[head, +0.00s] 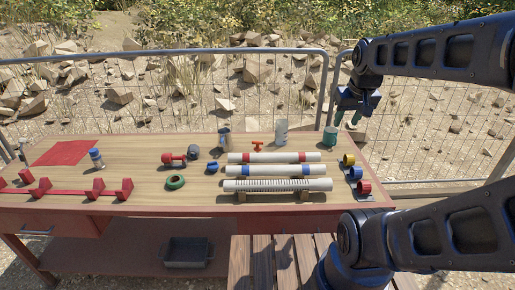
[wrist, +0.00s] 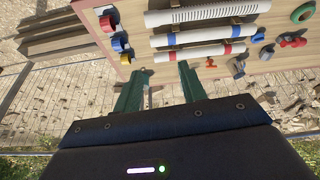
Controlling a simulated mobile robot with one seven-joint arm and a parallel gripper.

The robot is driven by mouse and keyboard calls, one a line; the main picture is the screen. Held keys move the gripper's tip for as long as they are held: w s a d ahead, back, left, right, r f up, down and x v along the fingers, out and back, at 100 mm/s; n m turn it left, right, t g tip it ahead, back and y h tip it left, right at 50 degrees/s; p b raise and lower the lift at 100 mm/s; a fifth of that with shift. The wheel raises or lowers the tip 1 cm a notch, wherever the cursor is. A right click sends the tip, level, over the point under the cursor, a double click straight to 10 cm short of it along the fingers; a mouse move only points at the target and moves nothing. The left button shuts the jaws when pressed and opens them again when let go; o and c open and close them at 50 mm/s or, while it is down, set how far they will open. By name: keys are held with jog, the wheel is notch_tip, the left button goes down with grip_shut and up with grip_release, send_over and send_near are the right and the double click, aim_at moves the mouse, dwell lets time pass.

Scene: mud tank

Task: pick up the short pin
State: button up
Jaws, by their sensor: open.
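A small orange T-shaped piece (head: 258,146) stands at the back middle of the table, behind the white tubes. It may be the short pin, but I cannot tell for sure; no other piece is clearly a short pin. It also shows in the wrist view (wrist: 210,63), just right of the right fingertip and apart from it.
White tubes (head: 275,171) lie on supports at the middle right. Coloured rings (head: 355,174) stand by the right edge. A red and grey piece (head: 174,159), green ring (head: 175,182), bottle (head: 96,158) and red rack (head: 72,192) lie further left. A wire fence (head: 200,95) runs behind the table.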

jog(key=w+a+n+g, duration=0.1)
jog(key=w+a+n, duration=0.1)
jog(key=w, duration=0.6)
jog(key=w+a+n, duration=0.3)
jog(key=w, duration=0.4)
jog(key=n+g, duration=0.3)
jog(key=n, duration=0.8)
send_over(256, 142)
notch_tip(256, 142, down, 28)
jog(key=shift+d+r, duration=0.15)
jog(key=shift+r, duration=0.1)
jog(key=shift+f, duration=0.5)
notch_tip(256, 142, down, 5)
jog(key=shift+f, duration=0.1)
jog(key=shift+w+d+f, duration=0.1)
jog(key=shift+w+f, duration=0.05)
jog(key=shift+f, duration=1.15)
jog(key=shift+w+d+f, duration=0.1)
jog(key=shift+f, duration=1.15)
jog(key=c, duration=0.6)
